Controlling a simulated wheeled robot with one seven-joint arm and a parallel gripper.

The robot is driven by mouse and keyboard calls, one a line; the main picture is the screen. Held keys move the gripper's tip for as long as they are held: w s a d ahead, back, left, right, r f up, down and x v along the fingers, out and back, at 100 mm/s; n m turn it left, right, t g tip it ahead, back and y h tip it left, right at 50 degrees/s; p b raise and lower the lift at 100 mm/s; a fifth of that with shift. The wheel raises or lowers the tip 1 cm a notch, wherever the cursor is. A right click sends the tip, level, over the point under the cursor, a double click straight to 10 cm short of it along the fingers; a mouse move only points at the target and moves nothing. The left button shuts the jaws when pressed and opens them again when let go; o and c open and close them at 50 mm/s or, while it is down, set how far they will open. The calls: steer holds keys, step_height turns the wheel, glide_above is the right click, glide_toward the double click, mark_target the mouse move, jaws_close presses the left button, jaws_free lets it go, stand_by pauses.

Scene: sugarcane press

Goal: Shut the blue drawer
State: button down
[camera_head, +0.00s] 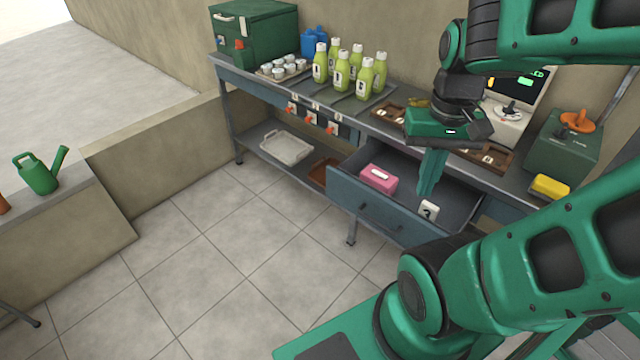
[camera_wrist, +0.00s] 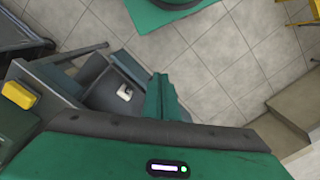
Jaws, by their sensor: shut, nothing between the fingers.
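The blue drawer (camera_head: 362,206) sticks out open from under the right part of the workbench in the head view. A pink box (camera_head: 378,179) and a small white block with a dark mark (camera_head: 429,209) lie inside it. My gripper (camera_head: 426,192) points down over the open drawer, its fingers shut and empty between the pink box and the white block. In the wrist view the gripper fingers (camera_wrist: 163,98) show beside the open drawer (camera_wrist: 110,95), with the white block (camera_wrist: 125,91) inside. I cannot tell whether the fingertips touch the drawer.
The bench (camera_head: 303,98) holds several green bottles (camera_head: 342,70), a dark green box (camera_head: 262,35), brown trays, a screen device and a yellow block (camera_head: 549,187). A white tray (camera_head: 286,147) lies on the lower shelf. The tiled floor (camera_head: 240,260) before the drawer is clear.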

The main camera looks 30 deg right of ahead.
steer(key=n+t+h, duration=0.6)
steer(key=n+h, duration=1.1)
steer(key=n, duration=1.1)
glide_toward(330, 179)
steer(key=x, duration=0.5)
steer(key=shift+s+f, duration=0.15)
steer(key=shift+f, duration=0.05)
steer(key=shift+x, duration=0.8)
